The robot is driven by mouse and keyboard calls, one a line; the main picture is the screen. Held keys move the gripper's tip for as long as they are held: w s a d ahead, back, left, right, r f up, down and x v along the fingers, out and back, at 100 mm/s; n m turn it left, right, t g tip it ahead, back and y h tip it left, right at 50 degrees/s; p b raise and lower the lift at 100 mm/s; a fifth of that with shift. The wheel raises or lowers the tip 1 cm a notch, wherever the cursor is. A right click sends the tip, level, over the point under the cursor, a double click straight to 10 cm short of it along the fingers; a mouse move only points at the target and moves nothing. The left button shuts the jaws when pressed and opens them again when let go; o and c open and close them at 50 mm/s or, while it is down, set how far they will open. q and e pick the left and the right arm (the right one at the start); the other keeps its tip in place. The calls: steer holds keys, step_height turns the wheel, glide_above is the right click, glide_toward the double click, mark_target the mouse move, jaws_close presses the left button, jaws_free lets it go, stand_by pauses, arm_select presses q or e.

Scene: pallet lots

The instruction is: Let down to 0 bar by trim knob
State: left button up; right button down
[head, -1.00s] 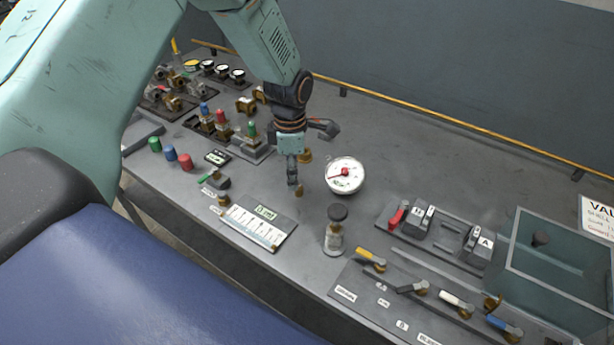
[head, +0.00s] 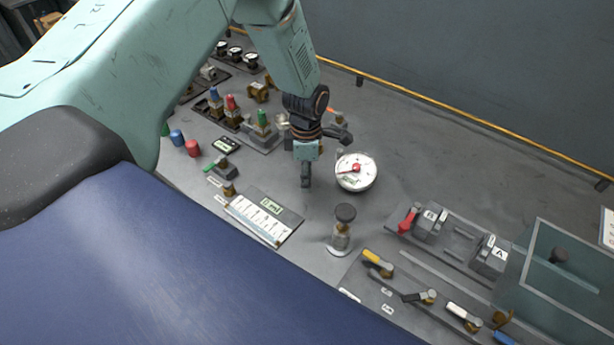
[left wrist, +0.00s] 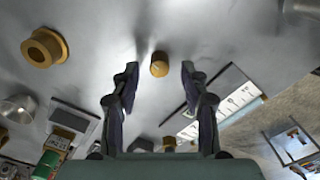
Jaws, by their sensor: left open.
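My left gripper (head: 306,178) points down at the bench, just left of a round white gauge (head: 356,183) with a red centre and red pointer. The pointer points to the left; the scale is too small to read. In the left wrist view my left gripper (left wrist: 160,78) is open, its two fingers apart. A small brass knob (left wrist: 160,64) shows between the fingertips, with clear gaps on both sides. I cannot tell its height against the fingertips, and no label on it is readable. The gripper hides it in the head view. My right gripper is not in view.
A brass ring fitting (left wrist: 45,47) is near the gripper. Coloured-handled valves (head: 378,262) and a glass box (head: 570,270) are at right.

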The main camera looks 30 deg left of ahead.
arm_select(q)
steer(key=shift+w+d+f, duration=0.15)
steer(key=shift+d+f, duration=0.2)
steer(key=shift+f, duration=0.35)
steer(key=shift+a, duration=0.35)
steer(key=shift+c, duration=0.6)
steer(key=shift+d, duration=0.3)
steer(key=c, duration=0.6)
steer(key=shift+a, duration=0.15)
jaws_close()
